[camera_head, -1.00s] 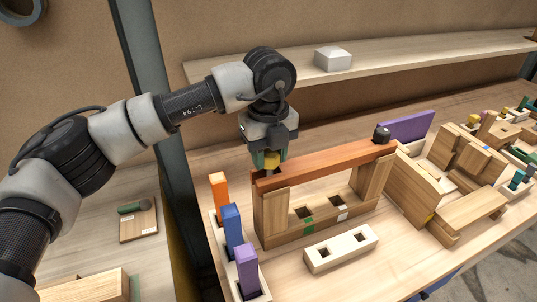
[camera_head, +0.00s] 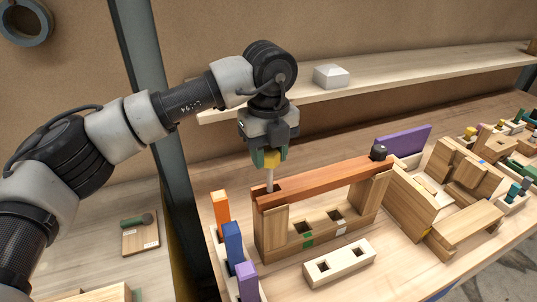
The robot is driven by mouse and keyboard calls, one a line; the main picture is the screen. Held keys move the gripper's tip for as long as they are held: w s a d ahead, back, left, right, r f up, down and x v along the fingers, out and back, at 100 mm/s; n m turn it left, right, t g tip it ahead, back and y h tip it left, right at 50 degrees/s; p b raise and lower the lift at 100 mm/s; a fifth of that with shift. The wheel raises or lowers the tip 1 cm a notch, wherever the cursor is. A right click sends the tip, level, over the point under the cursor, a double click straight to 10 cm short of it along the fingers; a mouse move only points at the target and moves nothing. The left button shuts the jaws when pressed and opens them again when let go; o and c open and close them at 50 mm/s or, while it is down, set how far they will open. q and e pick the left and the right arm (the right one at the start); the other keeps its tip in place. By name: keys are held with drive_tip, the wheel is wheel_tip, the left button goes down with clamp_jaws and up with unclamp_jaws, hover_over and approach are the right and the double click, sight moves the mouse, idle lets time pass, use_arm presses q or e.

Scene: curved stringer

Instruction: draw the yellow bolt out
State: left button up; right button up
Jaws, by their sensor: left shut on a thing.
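The yellow bolt has a yellow head (camera_head: 270,159) and a pale shank (camera_head: 269,181) below it. My left gripper (camera_head: 266,158) is shut on the yellow head, above the left end of the reddish-brown stringer (camera_head: 325,180). The shank stands upright under the gripper, its lower end at the dark opening in the stringer's top; I cannot tell how much of it is still inside. A dark bolt (camera_head: 379,152) stands at the stringer's right end. The stringer rests across a wooden frame (camera_head: 269,231). My right gripper is not in view.
Orange (camera_head: 221,208), blue (camera_head: 233,242) and purple (camera_head: 247,281) blocks stand in a pale rack at the left. A white block with two holes (camera_head: 339,263) lies in front. A shelf with a white box (camera_head: 331,76) runs behind. Wooden assemblies (camera_head: 468,220) fill the right side.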

use_arm(q)
drive_tip(key=shift+r+p, duration=1.35)
drive_tip(key=shift+r, duration=1.45)
drive_tip(key=shift+f, duration=0.1)
